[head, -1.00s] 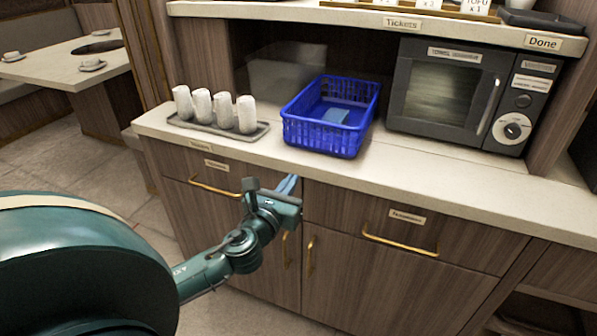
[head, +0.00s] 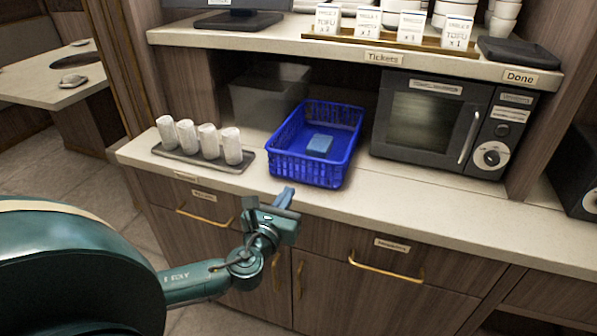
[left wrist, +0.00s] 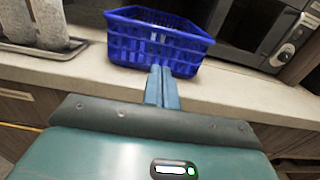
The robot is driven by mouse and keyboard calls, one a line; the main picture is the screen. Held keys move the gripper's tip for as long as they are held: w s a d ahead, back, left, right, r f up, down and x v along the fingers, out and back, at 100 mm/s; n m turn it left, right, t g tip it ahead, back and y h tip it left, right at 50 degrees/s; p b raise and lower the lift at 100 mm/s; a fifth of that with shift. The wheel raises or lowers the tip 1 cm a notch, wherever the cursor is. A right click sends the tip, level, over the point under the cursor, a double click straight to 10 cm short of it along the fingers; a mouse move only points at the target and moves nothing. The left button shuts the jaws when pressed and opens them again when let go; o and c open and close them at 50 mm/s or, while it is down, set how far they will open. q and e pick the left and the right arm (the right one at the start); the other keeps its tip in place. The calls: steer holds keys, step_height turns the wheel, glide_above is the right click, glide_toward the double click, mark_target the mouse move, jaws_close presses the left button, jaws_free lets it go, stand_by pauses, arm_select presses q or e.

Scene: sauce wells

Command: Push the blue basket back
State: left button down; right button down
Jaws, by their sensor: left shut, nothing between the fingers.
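The blue basket (head: 312,172) stands on the counter between the tray of rolled towels and the microwave. A blue-grey block (head: 320,144) lies inside it. Its front wall faces me, and the basket also shows in the left wrist view (left wrist: 158,47). My left gripper (head: 285,193) is shut and empty, its fingertips just in front of the basket's front wall at the counter's front edge. In the left wrist view the shut fingers (left wrist: 162,80) point at the basket's lower front; I cannot tell whether they touch it. My right gripper is not in view.
A tray (head: 205,160) with several rolled white towels (head: 208,138) stands left of the basket. A microwave (head: 440,122) stands to its right. A shelf (head: 300,42) overhangs the back.

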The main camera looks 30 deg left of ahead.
mark_target(303, 167)
arm_select(q)
steer(key=x, duration=0.7)
steer(key=shift+w, duration=0.25)
steer(key=shift+w+a, duration=0.15)
steer(key=shift+w, duration=0.25)
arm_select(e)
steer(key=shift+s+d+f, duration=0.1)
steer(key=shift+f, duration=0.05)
